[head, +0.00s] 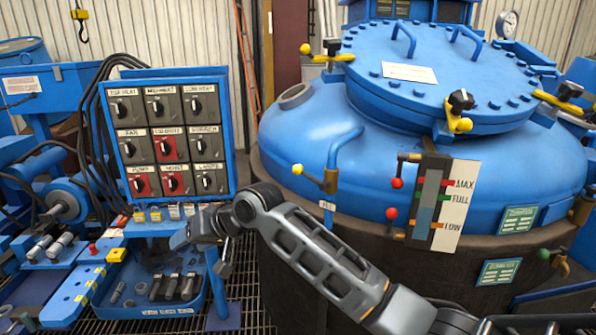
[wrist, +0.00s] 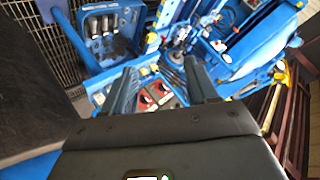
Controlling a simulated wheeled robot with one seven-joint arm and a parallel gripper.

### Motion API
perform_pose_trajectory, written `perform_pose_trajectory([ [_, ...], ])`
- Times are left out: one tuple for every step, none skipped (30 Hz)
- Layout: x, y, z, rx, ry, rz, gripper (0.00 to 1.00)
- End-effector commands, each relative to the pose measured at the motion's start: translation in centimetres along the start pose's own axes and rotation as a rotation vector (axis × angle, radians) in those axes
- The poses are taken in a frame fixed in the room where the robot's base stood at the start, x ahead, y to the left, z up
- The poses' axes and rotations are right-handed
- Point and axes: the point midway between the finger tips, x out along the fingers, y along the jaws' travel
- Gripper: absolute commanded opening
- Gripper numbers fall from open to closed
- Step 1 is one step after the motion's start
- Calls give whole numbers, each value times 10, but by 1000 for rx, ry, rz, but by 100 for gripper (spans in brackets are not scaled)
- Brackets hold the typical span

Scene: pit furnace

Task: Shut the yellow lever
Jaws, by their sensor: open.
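A lever with a yellow ball end (head: 298,169) sticks out to the left from a brass valve body (head: 330,181) on a bent blue pipe at the furnace's front. My gripper (head: 187,238) is left of this lever and lower in the head view, in front of the control panel's lower edge, and apart from the lever. In the wrist view my gripper (wrist: 161,82) has its two dark fingers spread with nothing held between them. The lever cannot be made out in the wrist view.
A blue control panel (head: 107,98) with several knobs stands behind my gripper, and its red plates show between my fingers in the wrist view. A blue tray (head: 160,310) of tools lies below. The furnace lid (head: 435,75) carries yellow-handled clamps. A level gauge (head: 430,195) stands right of the lever.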

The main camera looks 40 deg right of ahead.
Motion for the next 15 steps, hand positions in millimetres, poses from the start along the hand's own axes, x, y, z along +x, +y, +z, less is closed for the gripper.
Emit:
perform_pose_trajectory([
  [-11, 15, -24, -15, -20, 50, 58],
  [-17, 24, -34, -19, -37, 80, 58],
  [-25, 36, -46, -22, -59, 119, 58],
  [-32, 46, -56, -24, -75, 152, 58],
  [-40, 55, -66, -25, -90, 185, 58],
  [-52, 69, -79, -24, -109, 232, 58],
  [-61, 78, -89, -22, -123, 267, 58],
  [-72, 89, -99, -20, -136, 304, 58],
  [-86, 102, -112, -14, -153, 353, 58],
  [-98, 112, -121, -7, -164, 390, 58],
  [-109, 121, -129, -2, -174, 425, 58],
  [-124, 132, -140, 8, -186, 470, 58],
  [-135, 140, -146, 15, -194, 502, 58],
  [-146, 147, -153, 23, -200, 530, 58],
  [-158, 155, -160, 32, -208, 565, 58],
])
